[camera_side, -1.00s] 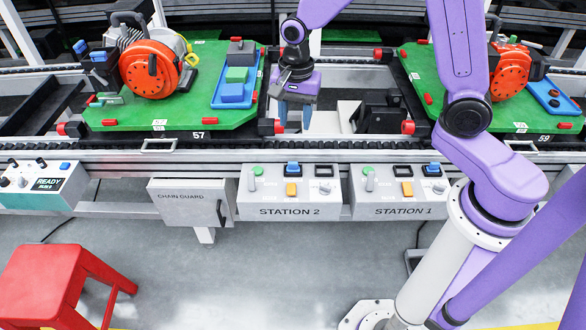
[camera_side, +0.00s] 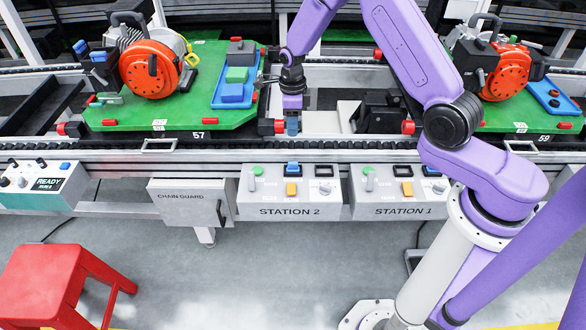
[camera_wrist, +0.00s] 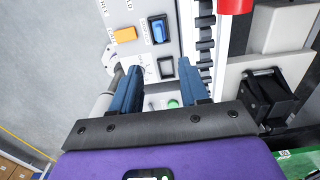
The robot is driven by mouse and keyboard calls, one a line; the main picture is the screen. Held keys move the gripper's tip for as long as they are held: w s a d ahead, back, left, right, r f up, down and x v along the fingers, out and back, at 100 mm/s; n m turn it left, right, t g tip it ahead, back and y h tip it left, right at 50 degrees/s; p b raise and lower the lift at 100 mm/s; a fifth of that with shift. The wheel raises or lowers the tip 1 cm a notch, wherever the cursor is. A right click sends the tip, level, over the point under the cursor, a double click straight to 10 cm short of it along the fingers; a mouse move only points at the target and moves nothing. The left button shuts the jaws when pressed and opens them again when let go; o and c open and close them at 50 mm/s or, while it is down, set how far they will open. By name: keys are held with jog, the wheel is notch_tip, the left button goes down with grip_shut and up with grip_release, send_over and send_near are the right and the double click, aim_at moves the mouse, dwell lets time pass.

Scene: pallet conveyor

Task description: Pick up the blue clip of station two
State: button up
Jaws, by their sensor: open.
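The blue clip (camera_side: 293,169) of station two sits in a black frame at the top middle of the STATION 2 panel (camera_side: 250,206). In the wrist view the blue clip (camera_wrist: 159,30) shows beyond the fingertips, near the top. My gripper (camera_side: 292,126) hangs over the conveyor's near side, behind the panel and apart from the clip. In the wrist view its two blue fingers (camera_wrist: 159,67) are spread with nothing held between them. The side view shows the fingers almost in line, one hiding the other.
On the panel, an orange block (camera_side: 292,189) lies just below the clip and an empty black frame (camera_side: 323,171) to its right. The STATION 1 panel (camera_side: 385,207) is further right. A green pallet (camera_side: 130,115) with an orange motor (camera_side: 150,70) stands left of my gripper.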

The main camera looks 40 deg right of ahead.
aim_at(293, 162)
notch_tip(293, 162, down, 15)
jog(key=shift+s+r, duration=0.1)
grip_shut()
dwell(0.6)
